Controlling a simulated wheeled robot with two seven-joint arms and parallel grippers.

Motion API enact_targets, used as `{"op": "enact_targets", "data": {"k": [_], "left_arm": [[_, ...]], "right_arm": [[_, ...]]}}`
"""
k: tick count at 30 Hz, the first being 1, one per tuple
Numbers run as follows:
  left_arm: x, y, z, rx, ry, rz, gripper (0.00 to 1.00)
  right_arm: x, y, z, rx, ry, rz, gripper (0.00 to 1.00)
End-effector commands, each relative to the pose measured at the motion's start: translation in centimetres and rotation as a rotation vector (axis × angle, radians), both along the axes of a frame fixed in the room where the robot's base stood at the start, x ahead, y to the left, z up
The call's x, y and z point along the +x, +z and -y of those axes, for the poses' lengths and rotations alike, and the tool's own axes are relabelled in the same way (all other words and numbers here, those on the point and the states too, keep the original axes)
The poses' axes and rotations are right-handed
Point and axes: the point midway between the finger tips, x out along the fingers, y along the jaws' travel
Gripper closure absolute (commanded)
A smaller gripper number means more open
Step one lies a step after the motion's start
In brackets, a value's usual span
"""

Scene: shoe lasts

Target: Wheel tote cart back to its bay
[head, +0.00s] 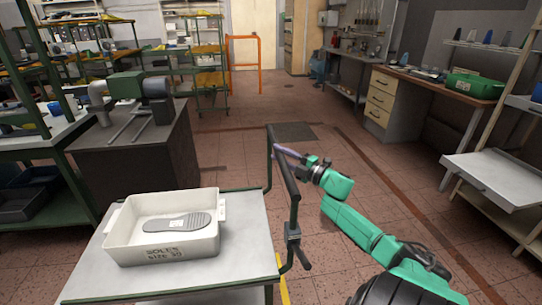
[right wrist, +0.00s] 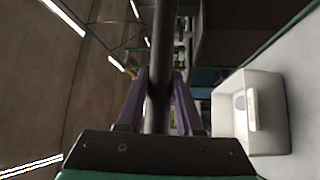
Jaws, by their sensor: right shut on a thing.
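The tote cart (head: 247,236) stands in front of me at lower left, with a grey flat top and a dark upright handle frame (head: 291,183) on its right side. A white tote (head: 165,249) marked "SOLES SIZE 30" sits on it, with a grey sole (head: 178,223) inside. My right gripper (head: 283,152) is shut on the handle's dark bar, reaching it from the right. In the right wrist view the purple fingers (right wrist: 160,90) lie on both sides of the bar (right wrist: 161,45). The tote (right wrist: 249,112) shows beside it. My left gripper is out of view.
A dark bench with a machine (head: 140,95) stands left, close behind the cart. Green shelving (head: 200,55) and an orange frame (head: 243,65) are further back. A workbench (head: 400,100) and shelf (head: 500,175) line the right. A dark floor mat (head: 293,131) lies ahead on open tiles.

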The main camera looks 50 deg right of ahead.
Motion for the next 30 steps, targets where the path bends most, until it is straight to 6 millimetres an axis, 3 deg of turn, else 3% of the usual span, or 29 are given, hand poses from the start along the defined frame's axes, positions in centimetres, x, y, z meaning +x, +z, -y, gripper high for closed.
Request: {"op": "enact_targets", "data": {"k": [18, 19, 21, 30], "left_arm": [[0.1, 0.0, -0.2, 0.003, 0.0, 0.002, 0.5], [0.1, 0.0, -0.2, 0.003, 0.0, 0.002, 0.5], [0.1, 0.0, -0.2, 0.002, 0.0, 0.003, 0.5], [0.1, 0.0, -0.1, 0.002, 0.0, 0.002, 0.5]], "right_arm": [[-0.9, -0.1, 1.3, 0.002, -0.007, -0.002, 1.0], [-0.9, -0.1, 1.4, 0.002, -0.008, -0.002, 0.58], [-0.9, -0.1, 1.3, 0.002, -0.007, -0.002, 0.36], [-0.9, 0.0, 1.1, 0.0, 0.0, -0.001, 0.36]]}}
